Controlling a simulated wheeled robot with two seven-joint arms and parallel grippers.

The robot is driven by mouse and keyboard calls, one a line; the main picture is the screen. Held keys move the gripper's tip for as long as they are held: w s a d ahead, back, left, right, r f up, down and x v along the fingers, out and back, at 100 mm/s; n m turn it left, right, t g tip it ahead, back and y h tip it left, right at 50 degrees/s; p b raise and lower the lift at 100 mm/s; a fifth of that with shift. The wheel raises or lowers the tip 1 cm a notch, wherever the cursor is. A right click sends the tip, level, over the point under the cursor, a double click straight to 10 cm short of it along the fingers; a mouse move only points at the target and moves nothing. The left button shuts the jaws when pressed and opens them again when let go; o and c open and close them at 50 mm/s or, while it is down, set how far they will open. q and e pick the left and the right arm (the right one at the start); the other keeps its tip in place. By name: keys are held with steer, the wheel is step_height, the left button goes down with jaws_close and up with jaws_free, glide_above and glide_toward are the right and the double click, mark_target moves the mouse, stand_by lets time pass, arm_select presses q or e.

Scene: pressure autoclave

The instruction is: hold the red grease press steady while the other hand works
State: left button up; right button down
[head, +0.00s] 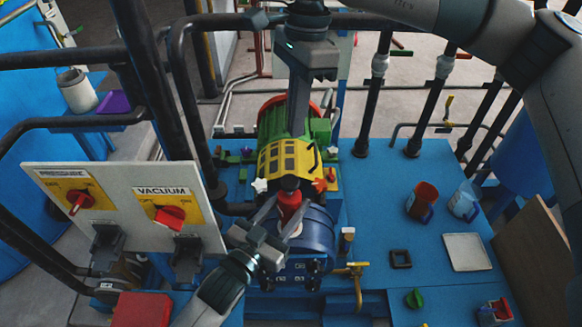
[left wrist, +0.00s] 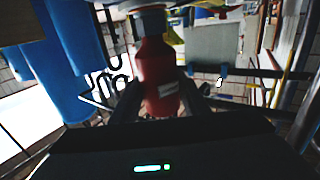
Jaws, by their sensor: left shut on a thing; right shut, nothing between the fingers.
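The red grease press (head: 289,200) stands upright near the top of the blue rounded machine housing (head: 311,230), with a dark cap on top. My left gripper (head: 285,213) reaches up from below with one finger on each side of the press and is shut on it. In the left wrist view the red press (left wrist: 157,80) sits between my two dark fingers (left wrist: 158,98), with a small pale label on its side.
A grey panel with PRESSURE and VACUUM red knobs (head: 170,217) stands at left. Dark pipes rise behind.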

mark_target(291, 181)
steer(key=m, duration=0.1)
steer(key=s+r+m+t, duration=0.1)
steer(key=m, duration=0.1)
steer(key=r+m, duration=0.1)
steer(key=shift+s+a+r+m+t+h, duration=0.2)
steer(key=shift+a+m+t+h, duration=0.1)
steer(key=shift+a+h, duration=0.1)
steer(key=shift+f, duration=0.15)
step_height(291, 181, down, 14)
steer(key=shift+r, duration=0.1)
stand_by(0.6)
steer(key=shift+f, duration=1.35)
step_height(291, 181, up, 14)
steer(key=shift+r, duration=0.25)
